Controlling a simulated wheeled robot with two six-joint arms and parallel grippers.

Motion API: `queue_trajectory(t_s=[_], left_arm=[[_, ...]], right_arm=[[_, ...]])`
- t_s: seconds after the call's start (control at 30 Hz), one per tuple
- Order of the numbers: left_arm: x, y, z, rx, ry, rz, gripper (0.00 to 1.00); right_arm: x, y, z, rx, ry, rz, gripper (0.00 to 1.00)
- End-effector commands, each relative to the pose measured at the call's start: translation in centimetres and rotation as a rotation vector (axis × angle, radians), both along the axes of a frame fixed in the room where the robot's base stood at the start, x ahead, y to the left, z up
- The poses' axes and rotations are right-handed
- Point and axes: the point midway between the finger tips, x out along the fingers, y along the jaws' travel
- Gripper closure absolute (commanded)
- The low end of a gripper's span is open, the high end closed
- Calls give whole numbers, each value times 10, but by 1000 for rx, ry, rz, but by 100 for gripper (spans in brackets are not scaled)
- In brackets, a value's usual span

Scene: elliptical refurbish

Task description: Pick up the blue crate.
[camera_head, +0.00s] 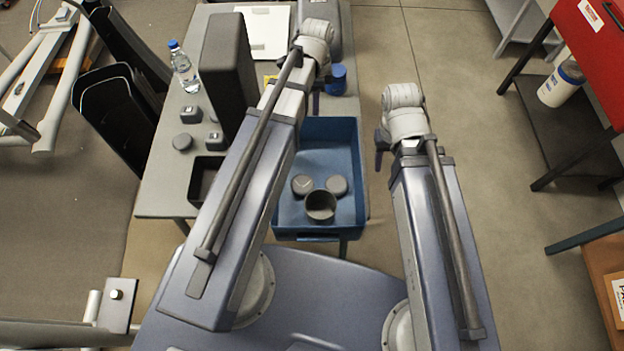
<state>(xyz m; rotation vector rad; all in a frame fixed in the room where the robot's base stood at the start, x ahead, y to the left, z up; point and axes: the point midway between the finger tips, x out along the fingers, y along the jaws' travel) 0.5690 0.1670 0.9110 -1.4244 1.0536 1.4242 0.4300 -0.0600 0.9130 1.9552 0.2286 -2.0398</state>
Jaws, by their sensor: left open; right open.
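The blue crate (318,232) sits at the right end of the grey table, in front of my base. It is open-topped and holds several dark round parts, including a cup-like one (320,206). My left arm crosses over the crate's left side and hides part of it. My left gripper (316,97) is beyond the crate's far edge, mostly hidden under its wrist. My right gripper (379,150) is just right of the crate, apart from it, with only a dark finger part showing. Both grippers are open, and I see nothing held in them.
The grey table (160,190) also carries a tall dark box (227,75), a water bottle (184,68), a blue-capped item (337,80), small dark parts and a black bin (204,178). The floor between is clear.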

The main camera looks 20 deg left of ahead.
Motion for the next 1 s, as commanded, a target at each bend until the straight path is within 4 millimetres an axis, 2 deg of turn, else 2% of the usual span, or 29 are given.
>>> queue_trajectory(t_s=[0.17,0.47,0.73,1.0], left_arm=[[0,-1,-2,0,0,-12,59],[0,-1,-27,0,0,-9,59],[-1,-1,-31,0,0,-9,59],[-2,-5,-61,0,0,-9,59]], right_arm=[[0,0,-2,0,0,0,50],[0,0,-27,0,0,0,50],[0,0,-31,0,0,0,50],[0,0,-61,0,0,0,50]])
